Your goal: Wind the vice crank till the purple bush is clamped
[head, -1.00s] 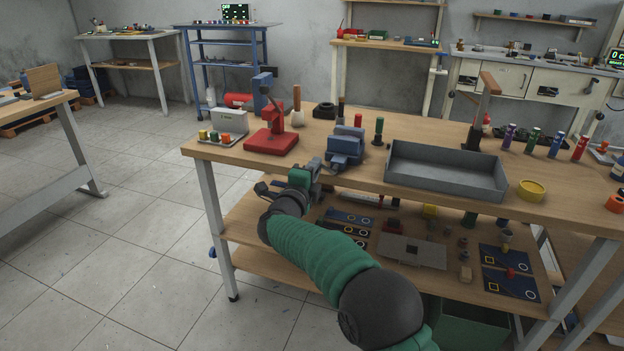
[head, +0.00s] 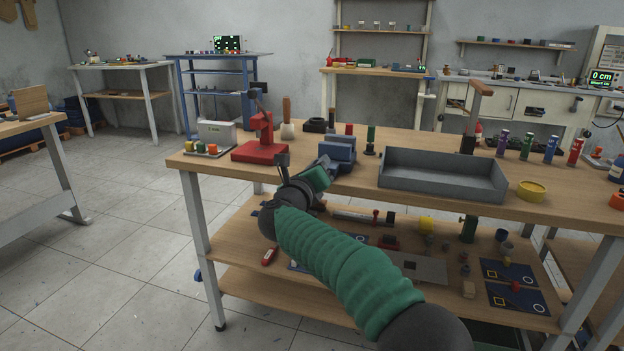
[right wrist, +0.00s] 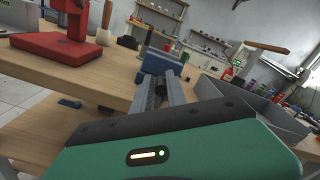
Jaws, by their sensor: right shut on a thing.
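The blue vice (head: 337,153) stands at the front edge of the wooden workbench. It also shows in the right wrist view (right wrist: 158,66), just beyond my fingers. My right gripper (head: 324,170) is at the front of the vice, shut on the crank, which is mostly hidden by the fingers and the green gripper body. In the right wrist view the two grey fingers (right wrist: 163,90) point at the vice. I cannot make out a purple bush in the vice jaws. A purple cylinder (head: 503,143) stands far right on the bench. My left gripper is not in view.
A red press (head: 259,150) stands left of the vice, and a grey open tray (head: 442,185) stands close on its right. A yellow ring (head: 531,190) lies further right. Several parts lie on the lower shelf (head: 240,285).

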